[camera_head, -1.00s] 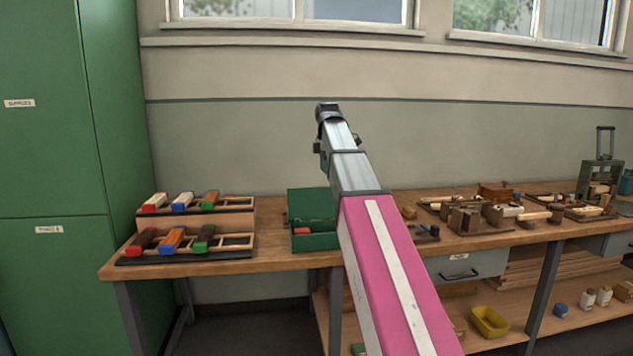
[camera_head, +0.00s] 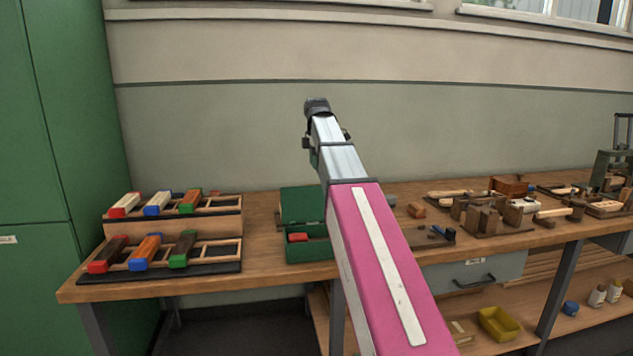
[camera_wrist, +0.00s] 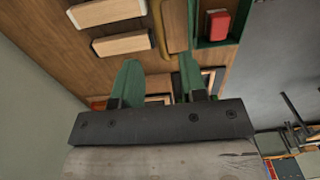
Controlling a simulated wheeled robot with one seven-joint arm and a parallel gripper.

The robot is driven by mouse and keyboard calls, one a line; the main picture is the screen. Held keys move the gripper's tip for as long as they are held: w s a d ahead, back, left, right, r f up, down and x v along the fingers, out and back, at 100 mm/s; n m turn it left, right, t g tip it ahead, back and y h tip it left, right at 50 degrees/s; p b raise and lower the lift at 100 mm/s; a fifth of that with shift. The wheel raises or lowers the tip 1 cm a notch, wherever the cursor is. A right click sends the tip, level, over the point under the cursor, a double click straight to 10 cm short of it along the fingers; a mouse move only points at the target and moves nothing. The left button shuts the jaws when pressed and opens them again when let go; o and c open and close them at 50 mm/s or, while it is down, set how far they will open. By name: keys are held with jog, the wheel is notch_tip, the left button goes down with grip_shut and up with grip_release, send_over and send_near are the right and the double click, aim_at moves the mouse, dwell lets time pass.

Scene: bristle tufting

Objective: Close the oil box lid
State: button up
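The green oil box (camera_head: 310,251) stands on the workbench, left of my arm in the head view. Its green lid (camera_head: 301,204) is open, standing up at the back. A red block (camera_head: 298,237) lies inside. The box shows partly at the top right of the wrist view (camera_wrist: 232,28), with the red block in it. My gripper (camera_wrist: 158,62) has two green fingers spread apart with nothing between them. It appears apart from the box. In the head view my arm hides the gripper and the right side of the box.
A stepped wooden rack (camera_head: 170,240) with several coloured-end blocks stands left of the box. Wooden tools and blocks (camera_head: 490,215) fill the bench on the right. A drawer (camera_head: 465,274) and a shelf with a yellow tray (camera_head: 499,323) are below. A green cabinet (camera_head: 60,130) stands at far left.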

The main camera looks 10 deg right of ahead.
aim_at(317, 202)
notch_tip(317, 202, down, 7)
jog(key=shift+s+r, duration=0.1)
jog(key=shift+r, duration=0.05)
jog(key=shift+c, duration=0.3)
grip_shut()
